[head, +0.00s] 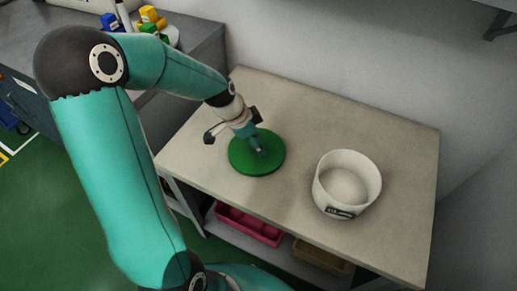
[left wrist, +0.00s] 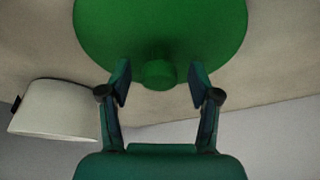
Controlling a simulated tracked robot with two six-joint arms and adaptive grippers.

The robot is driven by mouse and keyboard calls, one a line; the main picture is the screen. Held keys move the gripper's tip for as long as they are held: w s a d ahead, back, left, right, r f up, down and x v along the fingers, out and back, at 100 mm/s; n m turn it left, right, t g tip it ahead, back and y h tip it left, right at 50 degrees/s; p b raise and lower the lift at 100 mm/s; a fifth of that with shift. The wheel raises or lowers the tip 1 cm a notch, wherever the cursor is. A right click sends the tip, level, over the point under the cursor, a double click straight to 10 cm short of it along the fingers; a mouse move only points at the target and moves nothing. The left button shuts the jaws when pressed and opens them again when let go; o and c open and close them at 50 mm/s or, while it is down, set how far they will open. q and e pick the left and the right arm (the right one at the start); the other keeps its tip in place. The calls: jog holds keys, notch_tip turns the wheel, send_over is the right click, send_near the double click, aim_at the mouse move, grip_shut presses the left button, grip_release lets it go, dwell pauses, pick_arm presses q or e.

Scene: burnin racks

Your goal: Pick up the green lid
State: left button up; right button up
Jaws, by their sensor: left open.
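The green lid (head: 246,163) is a round disc lying flat on the table, left of the white container. In the left wrist view the lid (left wrist: 160,25) fills the upper middle, and its round knob (left wrist: 159,74) stands between my fingers. My left gripper (head: 262,147) is over the lid with its fingers pointing down. In the left wrist view the left gripper (left wrist: 160,82) is open, with a gap on each side of the knob. Whether the fingertips touch the lid is hard to tell. My right gripper is not in view.
A white round open container (head: 336,200) with a dark label stands right of the lid on the beige table (head: 395,140). Pink (head: 250,226) and brown (head: 320,257) trays sit on the shelf below. A wall bounds the table's back. Coloured blocks (head: 150,17) lie on a grey bench.

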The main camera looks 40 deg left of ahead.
pick_arm(q)
jog(key=c, duration=1.2)
jog(key=shift+r, duration=0.15)
